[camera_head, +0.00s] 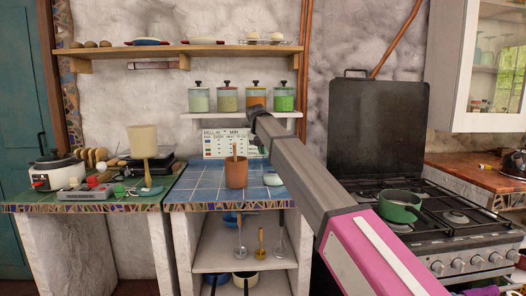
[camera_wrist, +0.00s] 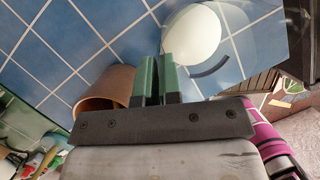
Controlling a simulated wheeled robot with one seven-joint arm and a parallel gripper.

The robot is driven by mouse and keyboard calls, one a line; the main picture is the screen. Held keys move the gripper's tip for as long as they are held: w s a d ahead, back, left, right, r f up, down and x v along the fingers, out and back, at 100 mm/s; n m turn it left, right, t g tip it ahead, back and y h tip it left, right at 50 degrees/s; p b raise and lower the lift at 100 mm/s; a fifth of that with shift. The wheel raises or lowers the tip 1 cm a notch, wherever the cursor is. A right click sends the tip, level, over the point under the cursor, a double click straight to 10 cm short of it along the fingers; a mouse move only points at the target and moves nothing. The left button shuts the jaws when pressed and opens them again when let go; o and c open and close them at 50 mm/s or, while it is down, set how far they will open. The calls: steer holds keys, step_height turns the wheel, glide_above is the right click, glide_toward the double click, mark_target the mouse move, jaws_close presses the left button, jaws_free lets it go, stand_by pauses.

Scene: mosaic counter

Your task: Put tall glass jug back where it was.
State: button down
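I cannot pick out a tall glass jug with certainty in either view. In the wrist view a white rounded thing (camera_wrist: 191,35) sits on the blue tiles just beyond my fingertips. A faint clear outline and a dark curved strip lie beside it, and I cannot tell what they belong to. A pale thing also shows on the blue-tiled counter (camera_head: 203,181) in the head view (camera_head: 272,179). My gripper (camera_wrist: 160,58) points down at the tiles, its green fingers close together with nothing visible between them. In the head view my arm hides the fingers.
A brown pot (camera_head: 236,173) with a spoon stands on the blue tiles, left of my fingers in the wrist view (camera_wrist: 105,87). A shelf with several jars (camera_head: 228,97) is behind. The stove (camera_head: 460,225) with a green pan (camera_head: 400,206) is at right.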

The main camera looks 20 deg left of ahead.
steer(key=c, duration=1.3)
jaws_free()
steer(key=shift+r, duration=0.1)
steer(key=v, duration=1.2)
